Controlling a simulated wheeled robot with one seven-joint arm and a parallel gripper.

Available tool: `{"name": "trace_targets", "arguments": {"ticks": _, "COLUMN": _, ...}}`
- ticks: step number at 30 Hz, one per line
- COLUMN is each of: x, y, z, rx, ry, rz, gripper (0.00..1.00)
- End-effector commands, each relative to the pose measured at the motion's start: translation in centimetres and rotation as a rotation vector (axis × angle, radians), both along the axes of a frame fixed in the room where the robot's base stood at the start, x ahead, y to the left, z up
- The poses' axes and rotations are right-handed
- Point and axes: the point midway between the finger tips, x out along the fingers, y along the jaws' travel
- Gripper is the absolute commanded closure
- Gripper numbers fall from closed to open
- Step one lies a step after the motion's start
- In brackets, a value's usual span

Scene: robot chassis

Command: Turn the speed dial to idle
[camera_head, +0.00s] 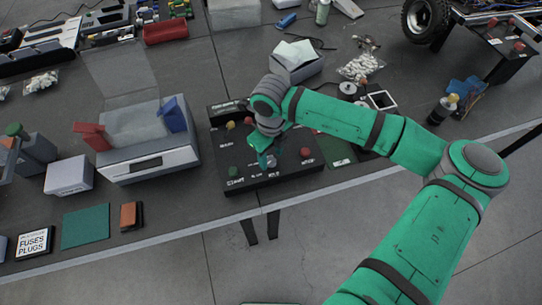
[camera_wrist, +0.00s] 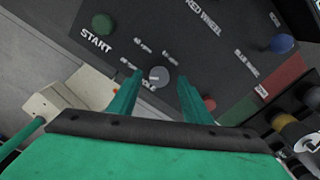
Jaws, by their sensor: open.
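The speed dial is a small round grey knob (camera_wrist: 159,76) on a black control panel (camera_wrist: 225,60). Small rpm labels and the word IDLE are printed around it; which mark it points to cannot be told. In the wrist view my gripper (camera_wrist: 158,90) is open, with one green finger on each side of the knob. Whether the fingers touch it cannot be told. In the head view my gripper (camera_head: 268,160) is over the middle of the panel (camera_head: 245,155) and partly hides the dial.
On the panel, a green START knob (camera_wrist: 102,23), a blue knob (camera_wrist: 280,43) and a red knob (camera_wrist: 208,103) stand near the dial. A grey box with red and blue flaps (camera_head: 150,165) stands left of the panel. The table edge runs just in front.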

Motion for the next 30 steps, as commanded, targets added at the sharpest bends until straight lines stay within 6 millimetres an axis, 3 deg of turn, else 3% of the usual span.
{"name": "trace_targets", "arguments": {"ticks": 4, "x": -0.06, "y": -0.04, "z": -1.0, "rx": 0.0, "ry": 0.001, "rz": 0.0, "gripper": 0.55}}
{"name": "trace_targets", "arguments": {"ticks": 13, "x": -0.04, "y": 0.18, "z": -1.21, "rx": 0.0, "ry": 0.0, "rz": 0.004, "gripper": 0.55}}
{"name": "trace_targets", "arguments": {"ticks": 14, "x": -0.04, "y": 0.2, "z": -1.21, "rx": 0.0, "ry": 0.0, "rz": 0.004, "gripper": 0.58}}
{"name": "trace_targets", "arguments": {"ticks": 19, "x": -0.04, "y": 0.13, "z": -1.19, "rx": 0.0, "ry": 0.0, "rz": 0.002, "gripper": 0.97}}
{"name": "trace_targets", "arguments": {"ticks": 30, "x": -0.12, "y": -0.08, "z": -1.16, "rx": 0.001, "ry": 0.002, "rz": 0.045, "gripper": 0.96}}
